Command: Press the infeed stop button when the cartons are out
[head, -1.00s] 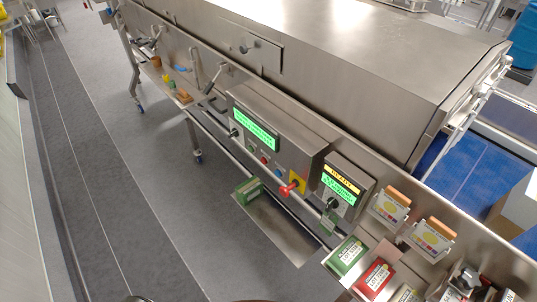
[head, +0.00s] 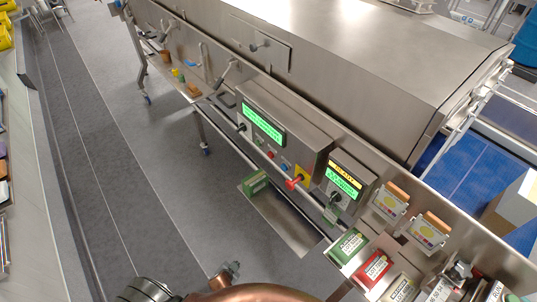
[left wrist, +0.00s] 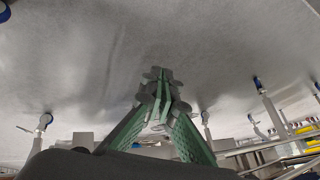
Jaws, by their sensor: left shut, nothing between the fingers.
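A steel control panel (head: 290,140) with a green-lit display (head: 263,127) is on the machine's side in the head view. Below the display are small buttons, including a red one (head: 270,155) and a blue one (head: 285,166). A larger red button (head: 292,183) stands out on a yellow plate (head: 303,175). Labels are too small to read. A pale carton (head: 512,210) shows at the right edge by the blue belt (head: 465,165). My left gripper's green fingers (left wrist: 162,82) are shut and empty in the left wrist view, over grey floor. My right gripper is not seen.
A second panel (head: 347,182) with yellow and green displays stands right of the first. A green box (head: 256,182) sits under the panel. A rail runs along the machine; the floor at left is clear.

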